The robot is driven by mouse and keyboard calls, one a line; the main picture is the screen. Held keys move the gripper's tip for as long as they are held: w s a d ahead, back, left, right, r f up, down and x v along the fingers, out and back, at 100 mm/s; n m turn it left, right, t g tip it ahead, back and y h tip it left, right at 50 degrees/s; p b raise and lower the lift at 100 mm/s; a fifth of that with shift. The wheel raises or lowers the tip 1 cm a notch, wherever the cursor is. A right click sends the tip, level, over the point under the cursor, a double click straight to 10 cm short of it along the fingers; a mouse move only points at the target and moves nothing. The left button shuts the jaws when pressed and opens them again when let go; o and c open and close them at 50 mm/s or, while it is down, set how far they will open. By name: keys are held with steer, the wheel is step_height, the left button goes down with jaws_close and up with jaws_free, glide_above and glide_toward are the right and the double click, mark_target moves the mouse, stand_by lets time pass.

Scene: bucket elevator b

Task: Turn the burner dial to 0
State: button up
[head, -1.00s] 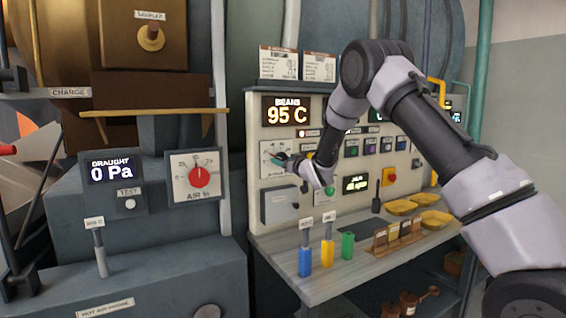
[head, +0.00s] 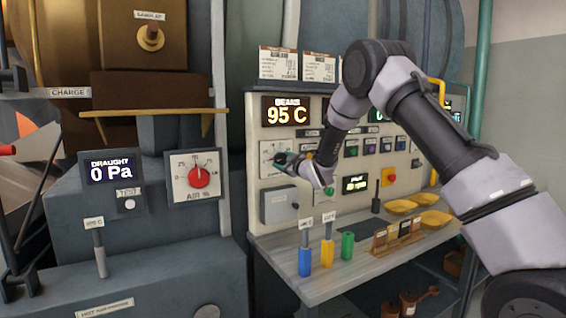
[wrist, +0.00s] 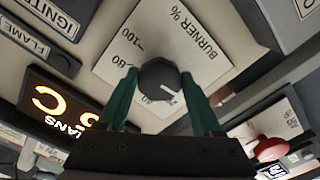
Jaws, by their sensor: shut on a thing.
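The burner dial (wrist: 160,76) is a dark round knob with a white pointer line. It stands on a pale plate (wrist: 190,58) marked "BURNER %" in the wrist view. The marks 80 and 100 show to the left of the knob. The pointer line faces down and right in that view, away from the 100 mark; the 0 mark cannot be made out. My gripper (wrist: 160,92) has its two green fingers closed on either side of the knob. In the head view my gripper (head: 287,160) is at the burner plate (head: 267,149), partly covering it; the dial is hidden there.
The "BEANS" display (head: 286,111) above reads 95 C. A grey box (head: 279,205) juts out below the plate. A red AIR % dial (head: 199,177) is to the left. Coloured cylinders and yellow trays (head: 400,207) stand on the shelf below.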

steer(key=shift+n, duration=0.4)
steer(key=o, duration=1.3)
steer(key=shift+o, duration=0.2)
steer(key=v, duration=1.1)
steer(key=shift+w, duration=0.15)
